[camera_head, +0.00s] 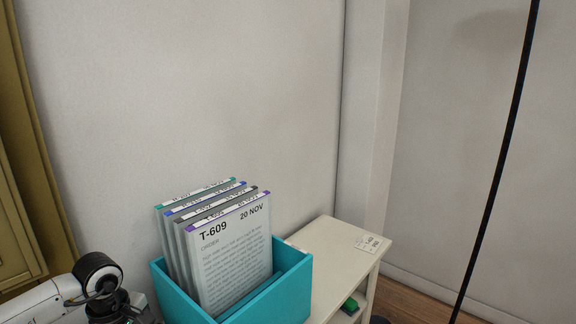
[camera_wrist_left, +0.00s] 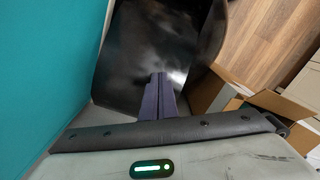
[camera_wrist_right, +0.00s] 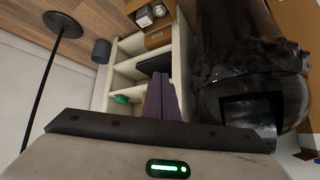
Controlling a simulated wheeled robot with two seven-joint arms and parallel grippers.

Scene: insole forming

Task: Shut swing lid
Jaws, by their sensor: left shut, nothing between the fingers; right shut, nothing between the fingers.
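I cannot make out a swing lid in any view. My left gripper (camera_wrist_left: 158,98) is shut and empty in the left wrist view, with its dark fingers together in front of a glossy black surface. A plain teal surface fills the left of that view. In the head view only part of my left arm shows at the bottom left, and its fingertips are not visible. My right gripper (camera_wrist_right: 164,98) is shut and empty in the right wrist view, its fingers pointing towards a pale shelf unit (camera_wrist_right: 127,46). My right arm is not in the head view.
A teal box (camera_head: 294,296) holds several upright order cards (camera_head: 234,262). A cream stand (camera_head: 335,240) with a small label is beside it, and a green item (camera_head: 350,305) lies below its top. A thin black pole (camera_head: 508,140) stands right. An open cardboard box (camera_wrist_left: 268,108) shows in the left wrist view.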

